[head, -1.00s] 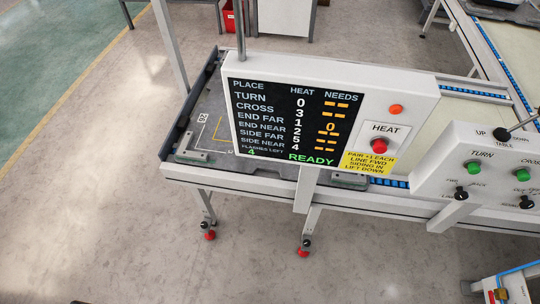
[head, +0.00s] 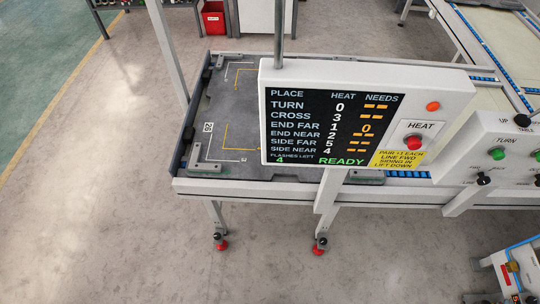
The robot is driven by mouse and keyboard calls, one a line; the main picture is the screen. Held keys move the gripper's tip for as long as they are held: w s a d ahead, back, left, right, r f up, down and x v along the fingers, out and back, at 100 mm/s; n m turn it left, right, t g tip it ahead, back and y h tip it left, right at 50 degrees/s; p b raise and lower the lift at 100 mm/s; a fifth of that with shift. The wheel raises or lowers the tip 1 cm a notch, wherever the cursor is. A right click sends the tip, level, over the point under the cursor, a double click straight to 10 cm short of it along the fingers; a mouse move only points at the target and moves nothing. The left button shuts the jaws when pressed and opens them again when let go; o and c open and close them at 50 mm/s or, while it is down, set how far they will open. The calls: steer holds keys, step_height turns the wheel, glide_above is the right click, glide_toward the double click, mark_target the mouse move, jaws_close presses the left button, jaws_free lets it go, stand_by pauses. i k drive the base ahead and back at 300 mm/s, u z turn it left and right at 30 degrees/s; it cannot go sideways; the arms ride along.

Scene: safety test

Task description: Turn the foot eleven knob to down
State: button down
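I see no label reading foot eleven, so I cannot tell which control is that knob. Two table feet show below the table frame: a left foot (head: 221,245) and a right foot (head: 319,250), each with a red base and a small dark and grey fitting above it. Their numbers and settings are too small to read. A control panel (head: 466,152) at the right edge carries black knobs, among them one at lower left (head: 484,179), and a green button (head: 498,155). My gripper is not in view.
A display box (head: 440,90) with a red HEAT button (head: 413,142) stands before the grey table (head: 222,100). A low unit with blue edging (head: 522,244) is at the bottom right. A red bin (head: 214,17) stands behind. The floor at left and front is clear.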

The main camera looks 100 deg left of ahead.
mark_target(323, 241)
steer(key=z, duration=0.1)
steer(key=k, duration=1.3)
steer(key=u, duration=2.8)
steer(key=i, duration=0.45)
